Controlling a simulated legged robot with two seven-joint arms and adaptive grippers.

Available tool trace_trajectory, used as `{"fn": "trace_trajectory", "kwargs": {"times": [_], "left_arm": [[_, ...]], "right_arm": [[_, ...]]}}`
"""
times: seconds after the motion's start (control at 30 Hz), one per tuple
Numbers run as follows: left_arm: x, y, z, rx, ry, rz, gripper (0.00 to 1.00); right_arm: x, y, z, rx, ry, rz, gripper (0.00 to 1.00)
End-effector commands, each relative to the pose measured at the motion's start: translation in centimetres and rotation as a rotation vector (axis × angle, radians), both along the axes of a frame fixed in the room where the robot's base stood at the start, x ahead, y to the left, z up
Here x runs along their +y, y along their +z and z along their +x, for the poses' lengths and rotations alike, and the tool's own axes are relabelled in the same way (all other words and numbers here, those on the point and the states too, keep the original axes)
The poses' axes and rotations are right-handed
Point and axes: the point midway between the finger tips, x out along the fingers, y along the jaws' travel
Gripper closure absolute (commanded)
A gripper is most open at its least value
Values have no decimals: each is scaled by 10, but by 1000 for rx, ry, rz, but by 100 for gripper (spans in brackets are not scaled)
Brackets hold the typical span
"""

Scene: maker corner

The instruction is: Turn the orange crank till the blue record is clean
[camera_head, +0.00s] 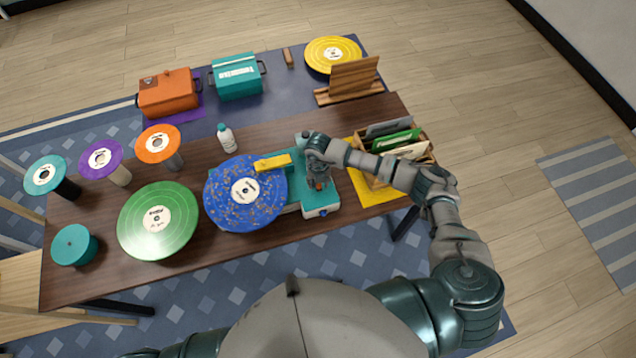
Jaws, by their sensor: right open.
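The blue record (231,207) lies flat on a teal cleaning machine (322,203) near the middle of the table. Brownish specks are spread over its surface. A yellow bar (272,162) reaches over the record's upper right edge. My right gripper (319,183) is open over the machine's right part, just right of the record. A small orange piece at its fingertips looks like the crank, mostly hidden by the gripper; I cannot tell whether they touch. My left gripper is out of the picture.
A green record (140,222) lies left of the blue one. Small records on stands (158,144) and a white bottle (226,138) stand behind. A wooden record crate (422,160) on a yellow mat is close to my right forearm. Orange and teal boxes (237,77) stand farther back.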

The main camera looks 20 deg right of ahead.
Motion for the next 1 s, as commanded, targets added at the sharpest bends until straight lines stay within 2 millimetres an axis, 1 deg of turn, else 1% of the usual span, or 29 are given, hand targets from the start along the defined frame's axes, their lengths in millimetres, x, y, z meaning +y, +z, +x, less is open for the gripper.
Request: {"fn": "trace_trajectory", "kwargs": {"times": [0.03, 0.3, 0.43, 0.6, 1.0], "left_arm": [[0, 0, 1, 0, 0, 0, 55], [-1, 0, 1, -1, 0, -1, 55], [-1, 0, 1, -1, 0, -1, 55], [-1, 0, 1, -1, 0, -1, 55], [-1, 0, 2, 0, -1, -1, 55]], "right_arm": [[0, 11, 1, -3, 0, 1, 55], [0, 70, 2, -3, 1, 2, 55], [1, 90, 2, -1, 1, 1, 55], [1, 102, 2, -1, 0, 1, 55], [1, 103, 2, 0, 0, 1, 55]]}}
